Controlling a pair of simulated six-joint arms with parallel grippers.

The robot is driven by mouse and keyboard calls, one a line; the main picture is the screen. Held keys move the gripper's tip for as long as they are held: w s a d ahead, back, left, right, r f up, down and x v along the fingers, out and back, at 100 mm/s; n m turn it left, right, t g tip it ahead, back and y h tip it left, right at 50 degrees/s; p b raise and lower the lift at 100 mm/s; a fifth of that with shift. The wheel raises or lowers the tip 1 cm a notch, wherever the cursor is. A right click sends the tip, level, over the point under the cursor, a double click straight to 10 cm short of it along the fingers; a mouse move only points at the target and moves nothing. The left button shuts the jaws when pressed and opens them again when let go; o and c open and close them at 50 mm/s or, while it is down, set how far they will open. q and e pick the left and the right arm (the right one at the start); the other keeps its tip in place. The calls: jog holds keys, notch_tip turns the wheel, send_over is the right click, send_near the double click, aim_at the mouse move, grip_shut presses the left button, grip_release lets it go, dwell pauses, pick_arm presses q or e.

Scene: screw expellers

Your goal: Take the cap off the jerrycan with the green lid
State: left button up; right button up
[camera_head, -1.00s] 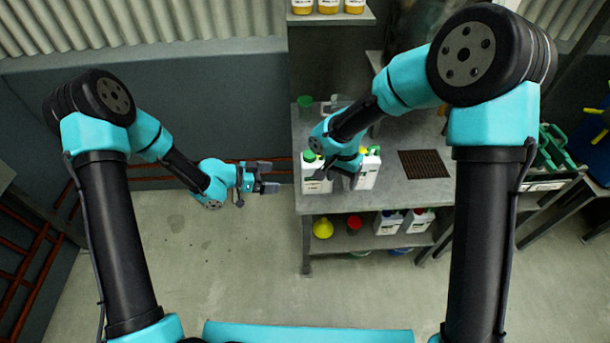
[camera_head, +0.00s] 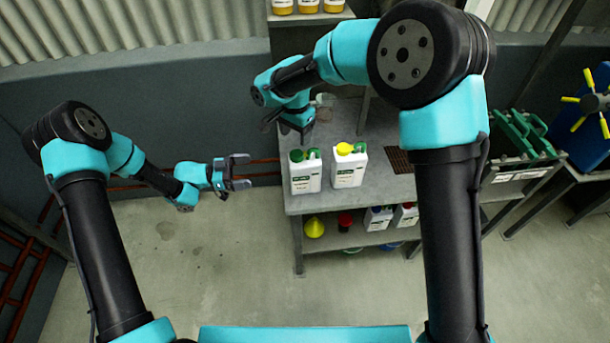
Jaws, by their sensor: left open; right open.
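The jerrycan with the green lid (camera_head: 305,178) is white and stands upright near the left front edge of the grey bench. Its green cap (camera_head: 296,156) is on. A second white jerrycan with a yellow cap (camera_head: 347,170) stands beside it on the right. My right gripper (camera_head: 287,130) is open behind and above the green-lidded can, apart from its cap; part of it is hidden by its own wrist. My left gripper (camera_head: 245,172) is open and empty in the air, left of the bench.
The bench (camera_head: 376,182) has a dark grate (camera_head: 398,160) to the right of the cans. Its lower shelf holds a yellow funnel (camera_head: 314,227), a red item (camera_head: 345,221) and more white jerrycans. A green rack (camera_head: 522,135) stands further right. Floor left of the bench is clear.

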aim_at(297, 166)
pick_arm(q)
jog(key=d, duration=0.5)
jog(key=w+d, duration=0.1)
jog(key=d, duration=0.5)
jog(key=w+d, duration=0.1)
jog(key=d, duration=0.5)
jog(key=shift+w, duration=0.15)
jog(key=c, duration=1.7)
pick_arm(e)
jog(key=shift+f, duration=4.05)
